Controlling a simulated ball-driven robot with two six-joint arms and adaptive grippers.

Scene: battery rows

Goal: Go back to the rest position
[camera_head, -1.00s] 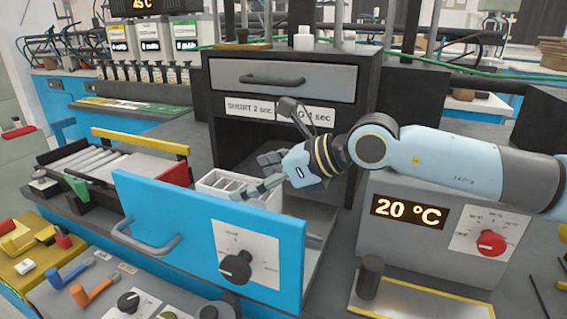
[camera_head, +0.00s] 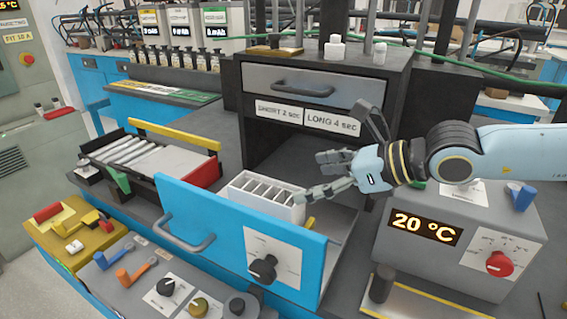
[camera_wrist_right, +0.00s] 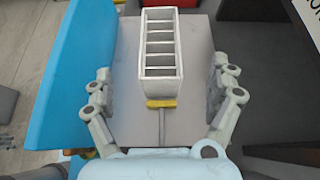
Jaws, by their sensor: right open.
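My right gripper (camera_head: 315,175) is open and empty in the head view, to the right of the white slotted rack (camera_head: 265,197) in the open blue-fronted drawer (camera_head: 190,205). In the right wrist view its two fingers (camera_wrist_right: 160,108) are spread wide, one on each side of the rack's near end. The rack (camera_wrist_right: 162,82) stands in the drawer there, apart from the fingers, and its slots look empty. A yellow piece (camera_wrist_right: 161,104) sits at its near end. My left gripper is not in view.
The grey cabinet (camera_head: 320,82) with SHORT and LONG labels stands behind the drawer. The 20 °C box (camera_head: 455,245) with a red knob lies below my right arm. A tray of grey rods (camera_head: 120,150) is at left. The floor at far left is clear.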

